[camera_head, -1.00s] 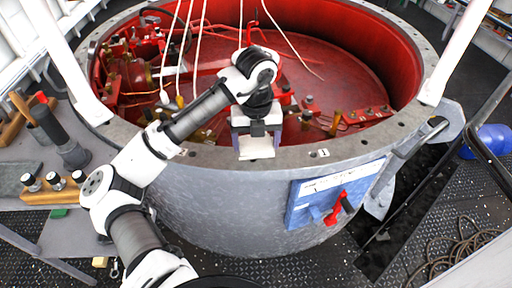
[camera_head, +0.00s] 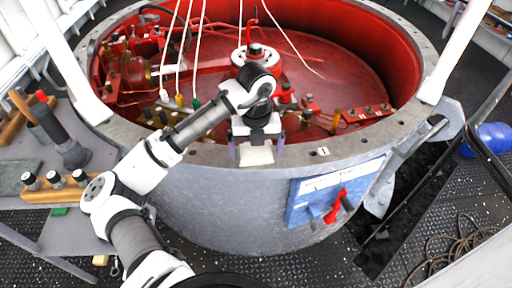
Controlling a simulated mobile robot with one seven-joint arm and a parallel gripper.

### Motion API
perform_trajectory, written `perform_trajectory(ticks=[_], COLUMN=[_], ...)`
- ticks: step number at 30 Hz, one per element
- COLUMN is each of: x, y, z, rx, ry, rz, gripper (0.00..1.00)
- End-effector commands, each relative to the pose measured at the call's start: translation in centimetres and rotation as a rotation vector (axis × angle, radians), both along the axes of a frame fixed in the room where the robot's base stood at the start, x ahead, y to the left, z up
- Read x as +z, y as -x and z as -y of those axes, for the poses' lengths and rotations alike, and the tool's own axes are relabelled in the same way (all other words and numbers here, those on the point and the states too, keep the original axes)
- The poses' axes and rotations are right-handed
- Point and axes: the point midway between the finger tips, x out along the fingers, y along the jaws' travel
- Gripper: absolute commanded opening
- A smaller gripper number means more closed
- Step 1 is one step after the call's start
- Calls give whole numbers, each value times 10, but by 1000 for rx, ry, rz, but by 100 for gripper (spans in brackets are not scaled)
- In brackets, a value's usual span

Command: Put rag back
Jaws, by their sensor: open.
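A small white cloth, likely the rag (camera_head: 257,155), is at the near rim of the large grey tub (camera_head: 245,206), at the top of its outer wall. My gripper (camera_head: 257,152) is right at the cloth, pointing down, with its fingers apart on the cloth's left and right sides. The gripper is open. Its body hides the top of the cloth, and I cannot tell whether the fingers touch it.
The tub's red interior holds pipes, fittings and hanging white cords. A blue panel with a red handle (camera_head: 337,207) is on its front. A grey bench (camera_head: 100,150) with tools and knobs stands left. A blue ball-like object (camera_head: 490,140) and coiled rope (camera_head: 455,250) lie right.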

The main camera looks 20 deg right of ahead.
Motion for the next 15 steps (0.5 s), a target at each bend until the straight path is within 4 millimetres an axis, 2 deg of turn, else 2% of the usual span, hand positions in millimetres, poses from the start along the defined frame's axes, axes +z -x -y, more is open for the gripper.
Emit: perform_trajectory(ticks=[5,15], x=[14,84], y=[-1,-1], z=[0,0], rx=[1,1], ry=[1,-2], rz=[3,6], gripper=[100,100])
